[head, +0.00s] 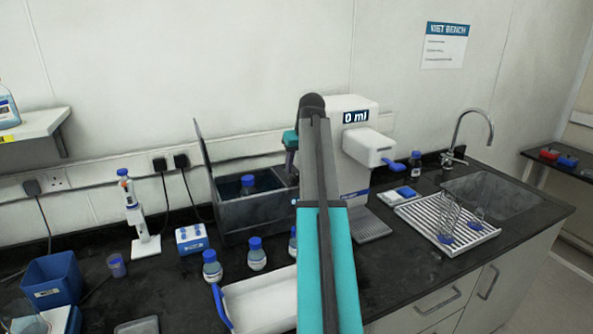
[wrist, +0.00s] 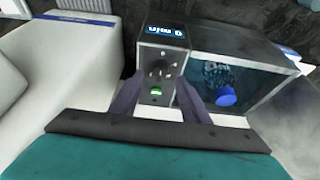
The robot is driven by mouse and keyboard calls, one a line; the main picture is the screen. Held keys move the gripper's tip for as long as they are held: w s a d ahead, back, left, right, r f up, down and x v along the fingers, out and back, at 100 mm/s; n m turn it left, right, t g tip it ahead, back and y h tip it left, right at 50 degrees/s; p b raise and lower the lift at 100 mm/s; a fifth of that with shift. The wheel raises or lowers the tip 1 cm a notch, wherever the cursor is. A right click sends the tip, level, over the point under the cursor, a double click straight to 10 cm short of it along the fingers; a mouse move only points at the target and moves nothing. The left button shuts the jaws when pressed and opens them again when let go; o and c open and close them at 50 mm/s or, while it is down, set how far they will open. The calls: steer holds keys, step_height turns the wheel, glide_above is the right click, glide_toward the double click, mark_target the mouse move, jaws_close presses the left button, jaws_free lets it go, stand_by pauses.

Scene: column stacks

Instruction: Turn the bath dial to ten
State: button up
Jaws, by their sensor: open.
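The bath (head: 245,213) is a dark box with its lid raised, standing on the bench at the middle left in the head view. In the wrist view its control panel (wrist: 166,70) carries the dial (wrist: 158,67), a small dark knob ringed by marks. The dial's pointer setting is too small to read. My gripper (head: 290,166) is above the right end of the bath. In the wrist view my gripper (wrist: 158,88) is open and empty, its fingers on either side of the panel's near part. I cannot tell how far they are from the dial.
A lit display (wrist: 167,32) and green switch (wrist: 156,92) share the panel. A blue-capped bottle (wrist: 226,96) stands in the bath. The white dispenser (head: 348,150) is close right of my arm. Bottles (head: 257,254) and a white tray (head: 262,300) stand in front.

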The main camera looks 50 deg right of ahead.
mark_target(296, 173)
steer(key=shift+p+x, duration=0.35)
steer(key=shift+x, duration=1.3)
steer(key=shift+c, duration=0.4)
steer(key=c, duration=0.9)
steer(key=shift+c, duration=0.2)
